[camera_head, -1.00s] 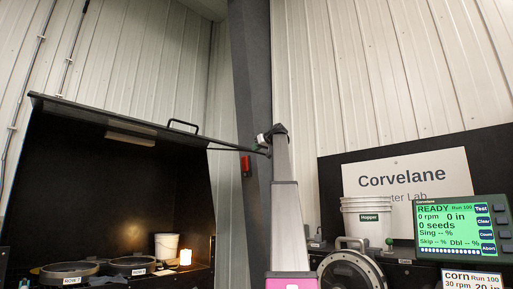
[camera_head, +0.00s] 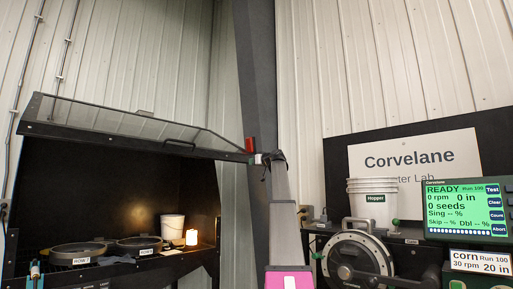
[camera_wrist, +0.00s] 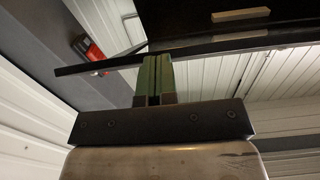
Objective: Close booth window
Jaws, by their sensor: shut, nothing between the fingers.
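The booth window (camera_head: 110,119) is a see-through panel in a dark frame at the top of the dark booth (camera_head: 110,200). It stands raised and tilted, and the booth front below it is open. My gripper (camera_head: 257,159) is at the right end of the window's front bar. In the wrist view my gripper (camera_wrist: 155,60) shows as two green fingers shut together with nothing between them. Their tips overlap the dark window frame (camera_wrist: 215,50) there. I cannot tell whether they touch it.
Inside the booth are round dark plates (camera_head: 82,250), a white bucket (camera_head: 172,228) and a glowing lamp (camera_head: 191,238). A dark post (camera_head: 258,60) with a red box (camera_head: 249,144) stands behind my arm. At right are a hopper bucket (camera_head: 372,205), a wheel (camera_head: 355,262) and a display (camera_head: 463,210).

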